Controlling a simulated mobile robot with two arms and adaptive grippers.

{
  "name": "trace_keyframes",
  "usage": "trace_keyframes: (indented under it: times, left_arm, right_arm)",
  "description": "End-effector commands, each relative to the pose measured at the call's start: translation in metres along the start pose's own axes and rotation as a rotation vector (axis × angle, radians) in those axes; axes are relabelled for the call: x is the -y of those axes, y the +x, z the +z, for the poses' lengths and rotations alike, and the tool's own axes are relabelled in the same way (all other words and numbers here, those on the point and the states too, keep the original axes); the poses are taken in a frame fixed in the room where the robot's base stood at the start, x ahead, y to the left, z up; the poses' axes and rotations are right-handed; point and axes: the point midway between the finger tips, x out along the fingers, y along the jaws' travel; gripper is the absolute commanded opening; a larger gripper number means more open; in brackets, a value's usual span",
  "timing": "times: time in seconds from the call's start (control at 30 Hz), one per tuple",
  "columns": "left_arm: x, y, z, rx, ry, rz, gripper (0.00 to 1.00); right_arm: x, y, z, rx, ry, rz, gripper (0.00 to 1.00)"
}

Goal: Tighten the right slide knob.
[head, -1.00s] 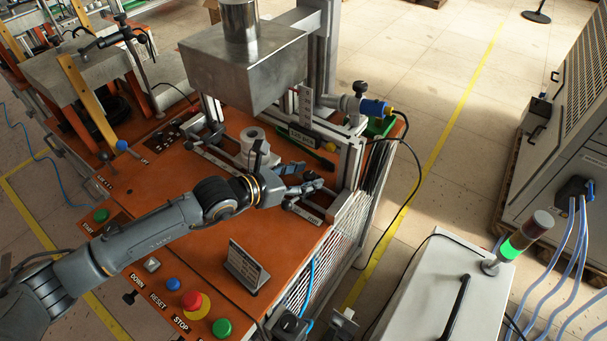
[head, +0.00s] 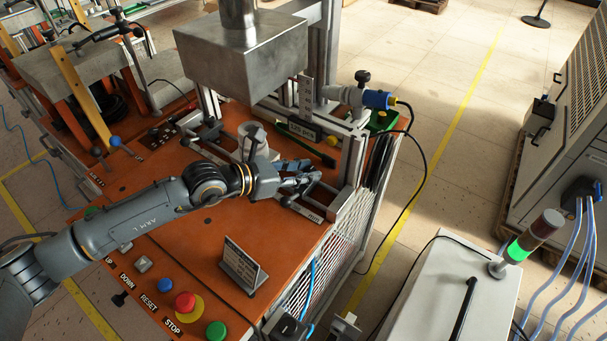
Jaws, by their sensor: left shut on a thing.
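My left gripper (head: 299,175) reaches over the orange table from the left. Its fingers are shut at the right-hand slide (head: 309,212), near the table's right edge. The right slide knob is mostly hidden between the fingers, so I cannot tell how far it is turned. The left slide (head: 205,132) lies on the other side of a pale round part (head: 247,130), which my wrist partly covers. My right gripper is not in view.
A large metal block (head: 242,58) hangs over the table's back part. A frame post (head: 352,160) stands just right of my gripper. A small sign (head: 243,265) and push buttons, including a red stop button (head: 186,303), are at the front.

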Motion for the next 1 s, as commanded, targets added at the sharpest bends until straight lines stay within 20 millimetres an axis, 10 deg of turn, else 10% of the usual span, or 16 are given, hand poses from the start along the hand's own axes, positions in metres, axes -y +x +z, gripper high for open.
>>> trace_keyframes:
  times: [0.17,0.2,0.27,0.67,1.0]
  left_arm:
    - [0.001,0.000,-0.001,-0.004,-0.001,-0.001,0.00]
    - [0.001,0.000,-0.001,-0.004,-0.001,-0.001,0.36]
    - [0.001,0.000,-0.001,-0.004,-0.001,0.000,0.48]
    - [0.000,-0.006,-0.001,-0.002,-0.002,0.001,0.50]
    - [-0.001,-0.072,-0.002,-0.005,-0.002,0.003,0.50]
  right_arm:
    - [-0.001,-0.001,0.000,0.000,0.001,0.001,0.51]
    - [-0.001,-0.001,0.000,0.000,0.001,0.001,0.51]
    - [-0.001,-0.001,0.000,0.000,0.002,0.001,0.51]
    - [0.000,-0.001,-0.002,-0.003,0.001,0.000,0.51]
    - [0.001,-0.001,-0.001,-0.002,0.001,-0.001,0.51]
